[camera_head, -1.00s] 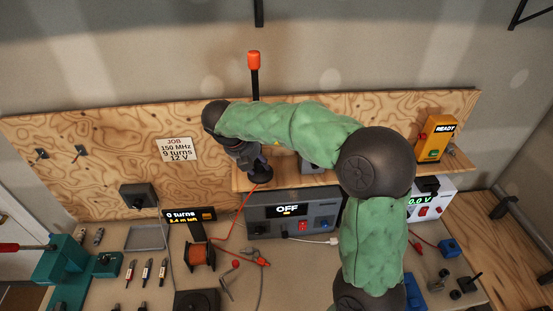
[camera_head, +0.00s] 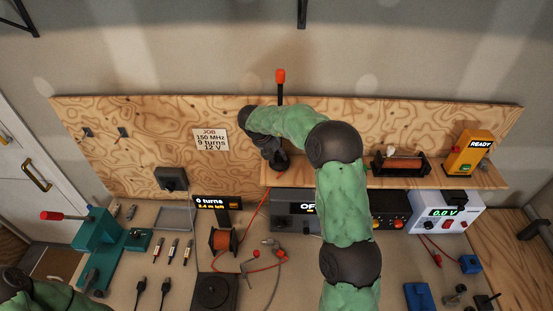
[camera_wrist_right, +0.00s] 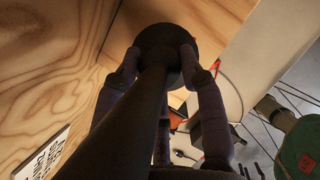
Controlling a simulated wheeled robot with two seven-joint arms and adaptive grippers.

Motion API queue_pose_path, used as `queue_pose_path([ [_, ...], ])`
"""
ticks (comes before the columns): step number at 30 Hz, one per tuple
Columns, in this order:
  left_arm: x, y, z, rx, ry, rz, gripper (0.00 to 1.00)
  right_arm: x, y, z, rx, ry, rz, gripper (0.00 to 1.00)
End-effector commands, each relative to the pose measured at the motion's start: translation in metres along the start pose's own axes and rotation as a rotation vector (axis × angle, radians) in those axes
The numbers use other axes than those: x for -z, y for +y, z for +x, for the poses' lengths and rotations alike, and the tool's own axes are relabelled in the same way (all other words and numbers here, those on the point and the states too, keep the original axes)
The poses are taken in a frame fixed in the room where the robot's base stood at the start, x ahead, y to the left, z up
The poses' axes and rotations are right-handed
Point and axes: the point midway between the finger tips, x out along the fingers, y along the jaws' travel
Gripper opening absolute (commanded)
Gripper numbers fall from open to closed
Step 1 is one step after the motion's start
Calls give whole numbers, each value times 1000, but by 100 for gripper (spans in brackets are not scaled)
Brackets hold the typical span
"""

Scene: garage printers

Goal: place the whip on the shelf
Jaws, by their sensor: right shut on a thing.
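The whip (camera_head: 281,80) is a black rod with an orange tip, standing about upright above the left end of the wooden shelf (camera_head: 341,178). My right gripper (camera_head: 276,161) is shut on its lower part; the arm hides the middle. In the right wrist view the whip's dark shaft (camera_wrist_right: 150,95) runs up to a round base between the fingers of my right gripper (camera_wrist_right: 160,58). The base is close to pale wood; I cannot tell whether it touches the shelf. My left gripper is out of view; only part of that arm shows at the lower left.
A coil holder (camera_head: 400,164) and a yellow READY meter (camera_head: 468,154) stand on the shelf's right part. Below are a grey power unit (camera_head: 290,209) and a white meter (camera_head: 445,212). The wire spool (camera_head: 223,240), tools and a teal vise (camera_head: 97,232) occupy the bench.

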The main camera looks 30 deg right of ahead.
Motion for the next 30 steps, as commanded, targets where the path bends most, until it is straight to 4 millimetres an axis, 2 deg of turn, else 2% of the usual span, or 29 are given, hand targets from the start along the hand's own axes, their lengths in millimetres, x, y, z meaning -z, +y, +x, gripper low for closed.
queue_pose_path([
  [5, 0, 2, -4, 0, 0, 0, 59, -1, 5, 10, 2, 1, 0, 8],
  [12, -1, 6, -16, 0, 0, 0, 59, 11, 8, 33, 0, 0, 1, 8],
  [23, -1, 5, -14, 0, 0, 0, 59, 13, 9, 38, 0, -1, 0, 8],
  [24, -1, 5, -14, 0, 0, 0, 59, 13, 9, 38, 0, 0, 0, 49],
  [25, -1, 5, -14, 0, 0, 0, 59, 13, 9, 38, 0, 0, 0, 57],
  [26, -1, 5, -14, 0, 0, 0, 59, 13, 9, 38, 0, 0, 0, 64],
  [30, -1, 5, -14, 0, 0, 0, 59, 14, 9, 38, 1, 1, -1, 64],
])
